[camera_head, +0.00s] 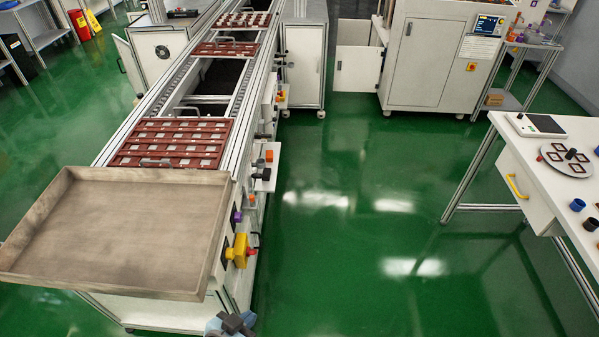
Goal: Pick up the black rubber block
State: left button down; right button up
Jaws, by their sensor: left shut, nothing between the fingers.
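No black rubber block can be made out for certain. On the white table (527,153) at the right, a small black piece (571,154) stands on a round grey plate (568,170) among several brown square frames. A black, round-looking item (590,224) lies nearer the table's front, and another dark item is cut off by the right picture edge. My left gripper (236,324) shows at the bottom edge, beside the conveyor's near end. It is shut and empty, far from the white table. My right gripper is not in view.
A conveyor (247,97) with brown trays (171,143) runs away at the left. An empty metal tray (200,179) sits on its near end. A blue cup (577,205) and a scale (535,125) are on the white table. Green floor (350,230) between is clear.

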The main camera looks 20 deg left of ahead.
aim_at(267, 173)
jog(key=i+l+z, duration=0.2)
jog(key=i+l, duration=0.25)
jog(key=i+l+z, duration=0.25)
jog(key=i, duration=0.35)
jog(key=i+u, duration=0.85)
jog(key=i+l+u, duration=0.2)
jog(key=u, duration=0.25)
jog(key=i+u, duration=0.3)
jog(key=u, duration=0.2)
jog(key=i+l+u, duration=0.15)
jog(key=u, duration=0.3)
jog(key=i+l+u, duration=0.25)
jog(key=u, duration=0.25)
jog(key=i+l+u, duration=0.5)
